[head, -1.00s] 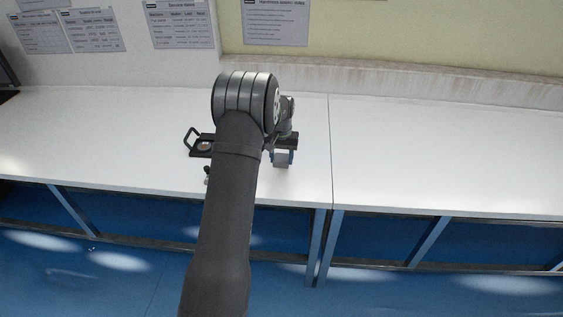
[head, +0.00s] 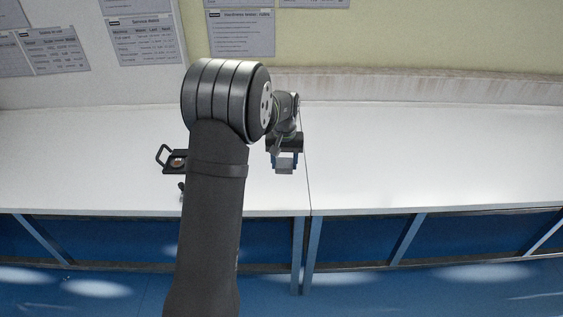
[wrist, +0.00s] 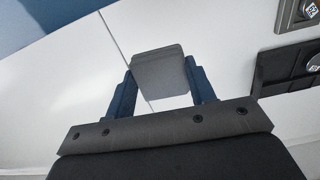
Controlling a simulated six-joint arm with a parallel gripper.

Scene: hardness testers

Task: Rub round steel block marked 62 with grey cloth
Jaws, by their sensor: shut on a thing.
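My gripper (head: 285,163) has two blue fingers shut on a grey cloth (wrist: 160,72), which shows as a flat grey pad between the fingertips in the wrist view. The cloth (head: 284,168) also shows in the head view, over the white bench. A round metal piece (head: 177,162), probably the steel block, sits in a black handled tray to the left of my gripper, apart from the cloth. In the wrist view the round piece (wrist: 314,63) is cut off at the right edge.
The black tray (wrist: 275,72) lies on the white bench (head: 420,150). A small dark object (head: 181,186) is partly hidden by my arm. A grey item with a patterned label (wrist: 298,13) is in the wrist view's top right corner. The bench right of my gripper is clear.

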